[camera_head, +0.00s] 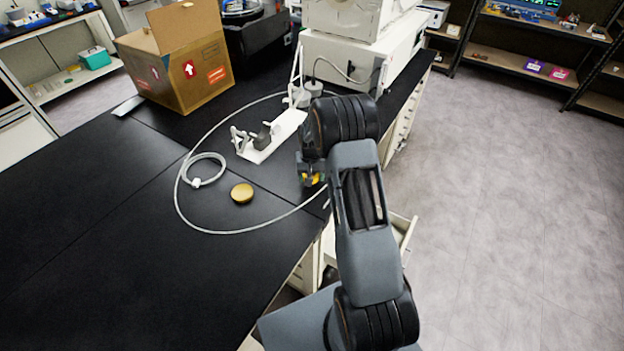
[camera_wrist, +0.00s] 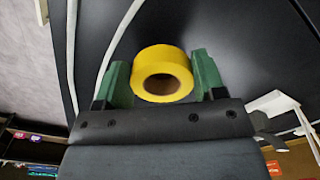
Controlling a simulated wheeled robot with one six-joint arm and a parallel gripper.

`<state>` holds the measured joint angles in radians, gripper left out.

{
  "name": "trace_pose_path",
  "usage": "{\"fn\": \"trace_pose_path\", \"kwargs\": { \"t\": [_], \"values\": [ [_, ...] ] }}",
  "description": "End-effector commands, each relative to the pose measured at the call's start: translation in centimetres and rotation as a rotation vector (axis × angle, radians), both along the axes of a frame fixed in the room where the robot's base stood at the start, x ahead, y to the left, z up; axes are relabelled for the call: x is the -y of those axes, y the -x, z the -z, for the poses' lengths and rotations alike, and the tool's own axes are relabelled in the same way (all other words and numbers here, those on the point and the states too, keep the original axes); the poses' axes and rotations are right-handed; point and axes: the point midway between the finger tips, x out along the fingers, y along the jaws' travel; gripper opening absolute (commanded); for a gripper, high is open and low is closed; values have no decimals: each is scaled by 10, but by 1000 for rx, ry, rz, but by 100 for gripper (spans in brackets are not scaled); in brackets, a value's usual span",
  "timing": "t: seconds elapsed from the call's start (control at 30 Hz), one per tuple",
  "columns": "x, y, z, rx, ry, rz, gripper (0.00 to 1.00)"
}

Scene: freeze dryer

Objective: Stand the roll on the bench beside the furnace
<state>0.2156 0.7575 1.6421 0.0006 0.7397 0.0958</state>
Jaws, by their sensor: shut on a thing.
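The roll (camera_wrist: 160,56) is a yellow ring with a hole, like tape, seen in the wrist view. It sits between the two green fingers of my gripper (camera_wrist: 162,72), which is shut on it. In the head view my gripper (camera_head: 312,178) is over the right edge of the black bench (camera_head: 75,235), and only a little of the yellow roll (camera_head: 316,178) shows below the arm. I cannot tell whether the roll touches the bench. A white boxy machine (camera_head: 345,70) stands at the back of the bench; I cannot tell whether it is the furnace.
A tan round disc (camera_head: 242,193) and a coiled pale hose (camera_head: 205,170) lie on the bench. A white stand (camera_head: 272,138) is left of my gripper. A cardboard box (camera_head: 180,65) stands behind. An open drawer (camera_head: 402,232) juts out at right. The bench's left front is clear.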

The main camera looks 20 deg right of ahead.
Motion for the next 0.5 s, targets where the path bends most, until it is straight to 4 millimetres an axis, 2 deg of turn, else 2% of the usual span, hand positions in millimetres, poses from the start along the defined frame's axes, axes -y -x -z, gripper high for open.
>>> {"fn": "trace_pose_path", "kwargs": {
  "t": [0.2, 0.5],
  "values": [
    [1, 1, 22, -3, -1, 1, 40],
    [1, 1, 25, -2, -1, 1, 40]
  ]
}}
